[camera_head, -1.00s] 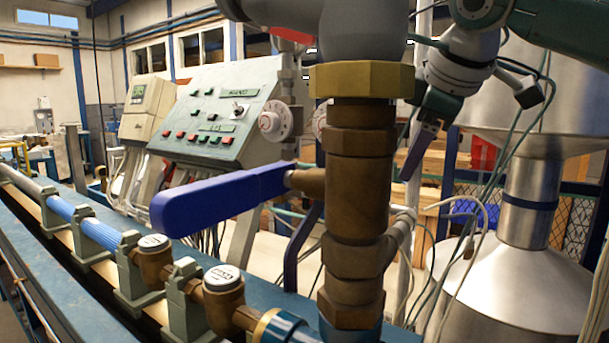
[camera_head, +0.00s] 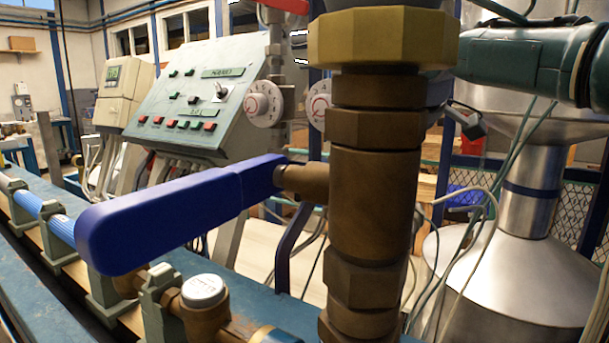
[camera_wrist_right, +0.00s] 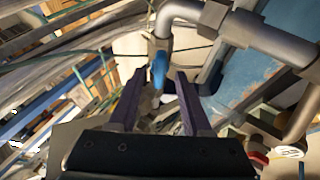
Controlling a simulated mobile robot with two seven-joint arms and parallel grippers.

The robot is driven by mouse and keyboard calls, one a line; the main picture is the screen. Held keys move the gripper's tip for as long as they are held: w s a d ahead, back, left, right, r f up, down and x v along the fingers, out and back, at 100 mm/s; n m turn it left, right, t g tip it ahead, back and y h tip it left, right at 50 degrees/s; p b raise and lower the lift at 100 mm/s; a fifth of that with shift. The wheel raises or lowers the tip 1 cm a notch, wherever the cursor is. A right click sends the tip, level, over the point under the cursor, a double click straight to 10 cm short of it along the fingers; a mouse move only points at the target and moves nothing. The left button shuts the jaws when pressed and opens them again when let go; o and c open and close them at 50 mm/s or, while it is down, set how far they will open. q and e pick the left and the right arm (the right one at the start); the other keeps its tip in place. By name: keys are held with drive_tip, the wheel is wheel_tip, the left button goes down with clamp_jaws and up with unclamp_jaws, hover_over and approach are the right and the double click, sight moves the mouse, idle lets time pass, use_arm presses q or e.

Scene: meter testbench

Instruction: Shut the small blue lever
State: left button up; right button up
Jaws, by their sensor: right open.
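In the right wrist view, a small light-blue lever (camera_wrist_right: 158,69) stands on a grey pipe fitting. It shows in the gap between the two purple fingers of my right gripper (camera_wrist_right: 160,76). The fingers are apart, one on each side of the lever in the picture, and I cannot tell whether they touch it. In the head view the brass pipe hides the right gripper and the small lever. My left gripper is not in view.
A large dark-blue lever (camera_head: 180,212) sticks out left from the thick brass pipe (camera_head: 372,190) in the foreground. A control panel (camera_head: 195,112) stands behind. A metal tank (camera_head: 500,285) and loose cables are at right. Grey pipes (camera_wrist_right: 245,32) run close by in the wrist view.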

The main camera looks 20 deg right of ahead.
drive_tip(key=shift+x, duration=0.75)
clamp_jaws()
